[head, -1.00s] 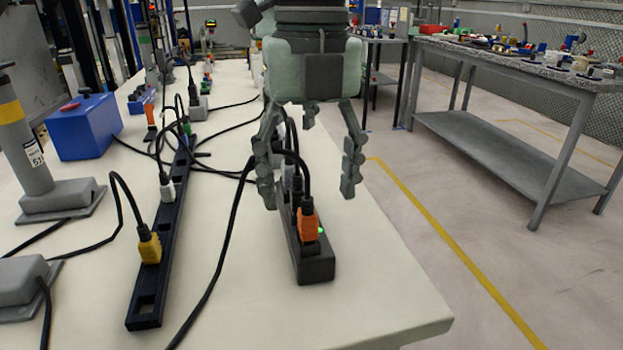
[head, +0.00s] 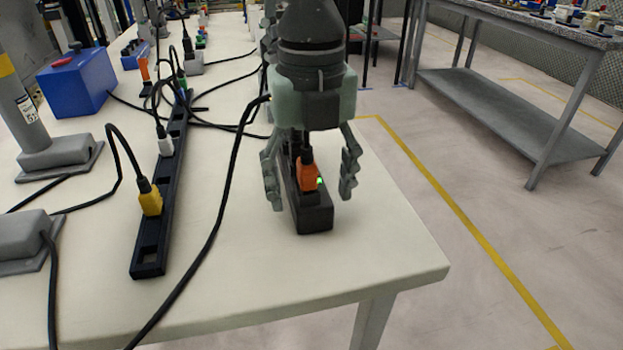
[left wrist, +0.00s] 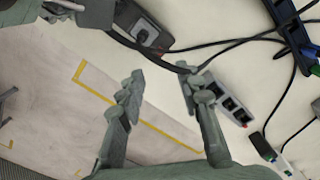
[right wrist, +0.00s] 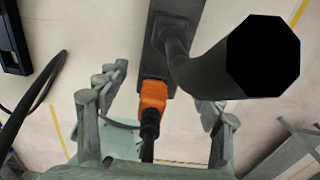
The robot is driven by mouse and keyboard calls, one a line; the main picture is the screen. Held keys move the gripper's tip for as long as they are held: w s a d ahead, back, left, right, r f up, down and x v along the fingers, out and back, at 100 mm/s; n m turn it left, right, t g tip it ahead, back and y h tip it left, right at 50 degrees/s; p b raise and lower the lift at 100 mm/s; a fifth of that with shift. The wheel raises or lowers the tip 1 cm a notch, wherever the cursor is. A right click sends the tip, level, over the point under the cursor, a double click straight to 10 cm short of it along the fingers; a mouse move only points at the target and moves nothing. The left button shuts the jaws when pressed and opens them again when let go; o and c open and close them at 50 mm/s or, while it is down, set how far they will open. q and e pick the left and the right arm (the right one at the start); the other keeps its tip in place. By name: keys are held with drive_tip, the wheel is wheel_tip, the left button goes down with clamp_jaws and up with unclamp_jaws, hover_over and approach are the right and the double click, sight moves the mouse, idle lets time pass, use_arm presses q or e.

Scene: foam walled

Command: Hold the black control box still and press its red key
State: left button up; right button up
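My right gripper (head: 310,186) is open, pointing down, with one finger on each side of the box. The right wrist view shows the orange plug (right wrist: 153,95) between the open fingers, with gaps beside it. My left gripper (left wrist: 163,98) is open and empty in its wrist view.
A grey socket strip (left wrist: 228,103) with a red spot lies beside a left finger. A long black strip (head: 150,252) with a yellow plug (head: 150,200) lies left, with loose cables. A blue box (head: 77,85) with a red button stands further back. The front right tabletop is clear.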

use_arm(q)
drive_tip(key=shift+c, duration=0.3)
use_arm(e)
drive_tip(key=c, duration=1.3)
use_arm(q)
clamp_jaws()
use_arm(e)
drive_tip(key=shift+c, duration=0.2)
